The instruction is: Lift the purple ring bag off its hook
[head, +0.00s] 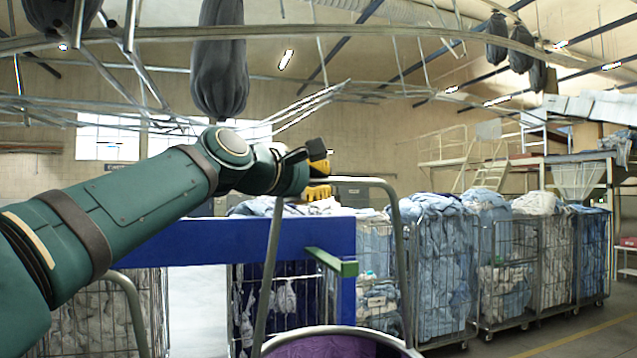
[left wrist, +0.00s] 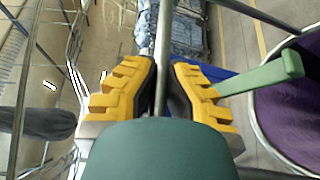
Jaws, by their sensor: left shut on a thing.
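The purple ring bag (head: 320,347) is at the bottom of the head view, its metal rim cut off by the edge. A grey tube handle (head: 397,225) arches up from the rim. My left gripper (head: 319,181) is shut on this handle near its top left. In the left wrist view the bar passes between the yellow fingertips (left wrist: 165,75), and the purple cloth (left wrist: 299,110) shows at right. A green hook (head: 335,262) sticks out from a blue board (head: 240,240). It appears within the arch, below its top; whether they touch is unclear.
Wire cages of blue and white linen (head: 440,265) stand behind and to the right. Dark bags (head: 219,65) hang from an overhead rail. The floor (head: 560,335) at the lower right is clear.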

